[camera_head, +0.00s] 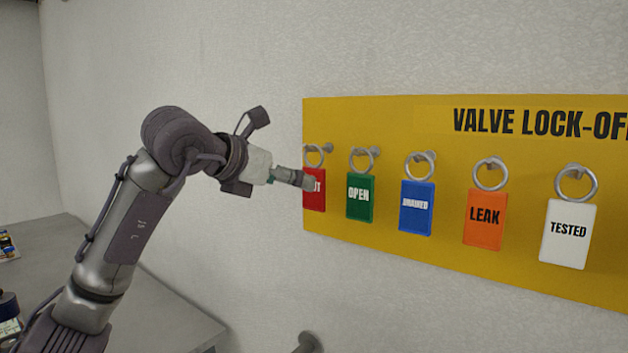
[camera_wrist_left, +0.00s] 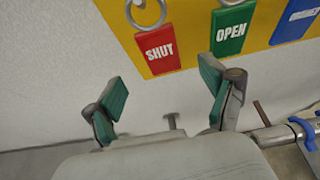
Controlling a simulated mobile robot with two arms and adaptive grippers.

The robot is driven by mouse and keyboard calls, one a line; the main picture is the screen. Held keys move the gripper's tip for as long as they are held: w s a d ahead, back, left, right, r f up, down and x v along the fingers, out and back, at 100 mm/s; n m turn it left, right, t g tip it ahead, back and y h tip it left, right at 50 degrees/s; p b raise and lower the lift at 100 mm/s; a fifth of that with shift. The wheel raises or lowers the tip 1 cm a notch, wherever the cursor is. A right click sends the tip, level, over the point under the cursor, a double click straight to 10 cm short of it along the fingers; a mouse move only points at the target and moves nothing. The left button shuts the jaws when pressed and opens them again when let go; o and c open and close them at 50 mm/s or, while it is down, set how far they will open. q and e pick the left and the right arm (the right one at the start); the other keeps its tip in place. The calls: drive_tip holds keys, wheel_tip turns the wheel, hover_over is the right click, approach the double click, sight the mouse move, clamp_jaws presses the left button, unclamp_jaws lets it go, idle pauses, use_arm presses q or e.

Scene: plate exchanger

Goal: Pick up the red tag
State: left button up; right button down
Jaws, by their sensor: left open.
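The red tag (camera_head: 316,199) hangs by a metal ring from a peg at the left end of the yellow board (camera_head: 420,112). In the head view my left gripper (camera_head: 308,182) is in front of it and hides part of its lettering. In the left wrist view the red tag (camera_wrist_left: 160,51) reads SHUT and hangs beyond the fingertips, between the two fingers in the picture. The left gripper (camera_wrist_left: 162,88) is open with nothing between its green-padded fingers. My right gripper is not in view.
A green OPEN tag (camera_head: 360,200) hangs just right of the red tag. Blue, orange and white tags hang further right. A grey bench (camera_head: 150,305) is at the lower left. A dark knob (camera_head: 307,343) shows at the bottom.

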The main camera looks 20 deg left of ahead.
sight(313, 210)
use_arm(q)
drive_tip(key=p+x, duration=0.1)
drive_tip(key=x, duration=0.3)
drive_tip(key=p+x, duration=0.2)
drive_tip(key=x, duration=0.2)
drive_tip(key=shift+w+d+r+p, duration=0.1)
drive_tip(key=shift+r+p, duration=0.1)
drive_tip(key=shift+p, duration=0.1)
drive_tip(key=shift+w+f, duration=0.15)
drive_tip(key=shift+c, duration=1)
drive_tip(key=c, duration=1)
